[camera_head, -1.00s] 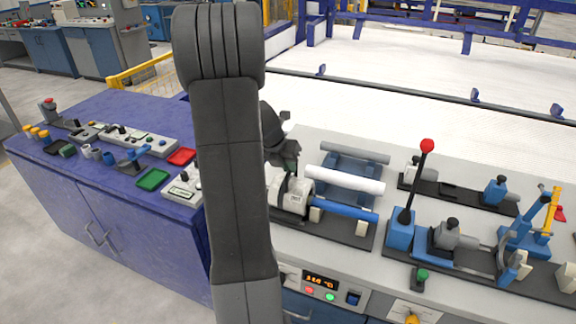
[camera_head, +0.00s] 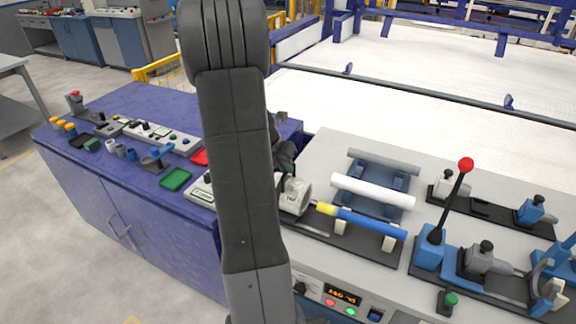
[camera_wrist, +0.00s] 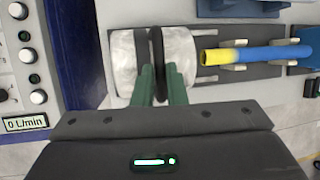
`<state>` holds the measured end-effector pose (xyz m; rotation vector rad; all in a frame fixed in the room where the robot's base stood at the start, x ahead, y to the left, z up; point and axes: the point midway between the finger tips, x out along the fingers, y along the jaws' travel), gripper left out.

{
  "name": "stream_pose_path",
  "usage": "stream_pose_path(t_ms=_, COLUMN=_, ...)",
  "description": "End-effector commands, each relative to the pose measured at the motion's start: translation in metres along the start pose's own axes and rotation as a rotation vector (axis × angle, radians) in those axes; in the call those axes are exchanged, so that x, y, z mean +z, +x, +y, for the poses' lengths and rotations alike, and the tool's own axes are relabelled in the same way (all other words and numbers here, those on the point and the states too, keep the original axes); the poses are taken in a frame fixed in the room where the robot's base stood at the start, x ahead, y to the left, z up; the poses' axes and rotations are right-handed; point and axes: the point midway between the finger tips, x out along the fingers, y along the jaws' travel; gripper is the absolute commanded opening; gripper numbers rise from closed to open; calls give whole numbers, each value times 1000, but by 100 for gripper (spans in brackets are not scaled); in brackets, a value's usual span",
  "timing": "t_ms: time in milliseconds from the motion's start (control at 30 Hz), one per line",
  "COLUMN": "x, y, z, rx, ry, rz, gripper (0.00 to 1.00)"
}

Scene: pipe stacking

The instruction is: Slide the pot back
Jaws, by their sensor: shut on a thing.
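The pot (camera_head: 294,197) is a pale grey-white cylinder on a dark base plate, left of a blue pipe (camera_head: 365,223). The pipe's yellow end (camera_wrist: 218,57) faces the pot, with a small gap between them in the wrist view. The pot (camera_wrist: 182,55) shows there with a dark upright piece across its middle. My gripper (camera_wrist: 160,72) has its green fingers closed around that dark piece. In the head view my arm hides most of the gripper, and part of the pot's left side.
A white pipe (camera_head: 372,190) and a grey pipe (camera_head: 384,161) lie on blue supports behind the blue pipe. A red-knobbed lever (camera_head: 452,205) stands to the right. A purple cabinet (camera_head: 95,200) with trays and controls is on the left.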

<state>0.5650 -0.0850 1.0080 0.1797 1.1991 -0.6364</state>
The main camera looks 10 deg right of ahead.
Motion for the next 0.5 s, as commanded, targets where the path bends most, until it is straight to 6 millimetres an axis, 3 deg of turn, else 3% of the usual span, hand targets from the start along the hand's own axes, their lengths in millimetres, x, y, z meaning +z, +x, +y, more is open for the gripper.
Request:
stream_pose_path(t_ms=67, x=2, y=-2, z=3, rx=9, ry=-1, rz=-7, gripper=0)
stream_pose_path(t_ms=100, x=2, y=-2, z=3, rx=9, ry=-1, rz=-7, gripper=16)
stream_pose_path(t_ms=200, x=2, y=-2, z=3, rx=8, ry=-1, rz=-6, gripper=33)
stream_pose_path(t_ms=500, x=1, y=-2, z=2, rx=6, ry=0, rz=-4, gripper=33)
